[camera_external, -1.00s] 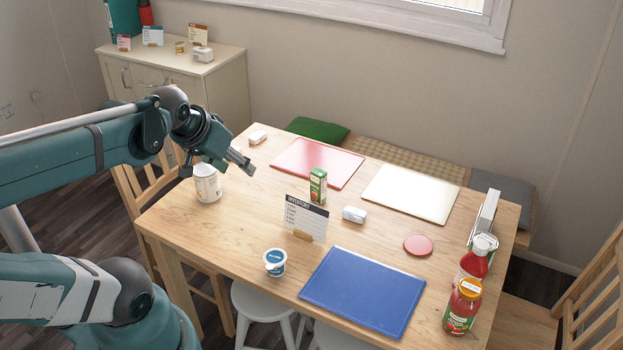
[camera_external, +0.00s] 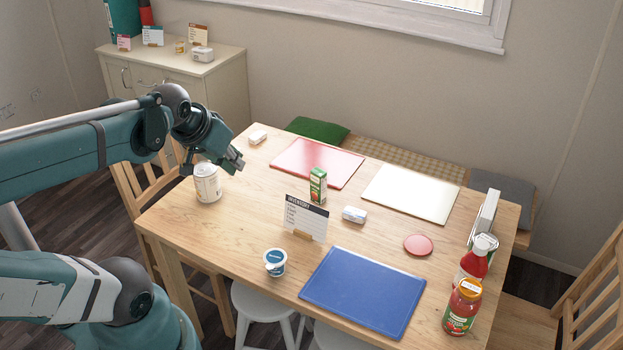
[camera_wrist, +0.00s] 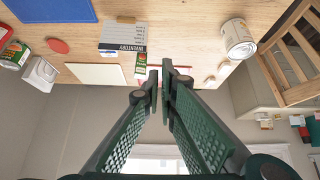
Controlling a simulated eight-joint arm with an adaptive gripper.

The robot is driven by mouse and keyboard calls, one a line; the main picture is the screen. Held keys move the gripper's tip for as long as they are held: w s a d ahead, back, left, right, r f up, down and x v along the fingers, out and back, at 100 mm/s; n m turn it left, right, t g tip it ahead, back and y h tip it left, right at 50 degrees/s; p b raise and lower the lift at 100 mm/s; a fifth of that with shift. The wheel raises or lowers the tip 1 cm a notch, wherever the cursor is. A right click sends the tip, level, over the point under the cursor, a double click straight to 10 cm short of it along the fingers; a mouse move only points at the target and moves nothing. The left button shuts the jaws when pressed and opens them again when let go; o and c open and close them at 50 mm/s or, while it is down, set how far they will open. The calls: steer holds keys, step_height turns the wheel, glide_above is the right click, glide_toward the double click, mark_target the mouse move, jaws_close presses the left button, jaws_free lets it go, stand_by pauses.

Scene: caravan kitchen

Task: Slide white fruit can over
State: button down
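The white fruit can (camera_external: 208,186) stands upright near the table's left edge. In the wrist view the can (camera_wrist: 237,42) is at the upper right, apart from the fingers. My gripper (camera_external: 236,164) hangs just right of and behind the can in the external view, at about the height of its top or higher. In the wrist view the two fingertips (camera_wrist: 160,76) are brought nearly together, with nothing visible between them. I cannot tell from the external view whether the gripper touches the can.
An inventory sign (camera_external: 305,218), a green carton (camera_external: 318,186), a white packet (camera_external: 354,214) and a yogurt cup (camera_external: 275,263) stand mid-table. Red (camera_external: 317,162), white (camera_external: 411,193) and blue (camera_external: 363,291) boards lie around them. Bottles stand at right. Bare wood lies right of the can.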

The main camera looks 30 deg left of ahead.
steer(key=w+a, duration=0.1)
steer(key=n+g+p, duration=0.3)
steer(key=n+g, duration=0.3)
steer(key=n, duration=0.8)
glide_above(188, 184)
steer(key=d, duration=0.8)
step_height(188, 184, down, 11)
steer(key=shift+w+r, duration=0.1)
steer(key=shift+w, duration=0.05)
steer(key=a+f+n+g+p, duration=0.1)
steer(key=a+f+n, duration=0.2)
steer(key=a+f, duration=0.4)
steer(key=shift+s+a+f+n, duration=0.2)
steer(key=shift+a+f+n, duration=0.15)
steer(key=shift+a, duration=0.4)
steer(key=shift+f, duration=0.1)
step_height(188, 184, down, 10)
steer(key=shift+r+b, duration=0.25)
steer(key=shift+b, duration=0.75)
steer(key=shift+d+f, duration=0.2)
steer(key=shift+d, duration=0.1)
steer(key=shift+d+r+b, duration=0.1)
steer(key=shift+d+b, duration=0.25)
steer(key=shift+d, duration=1.4)
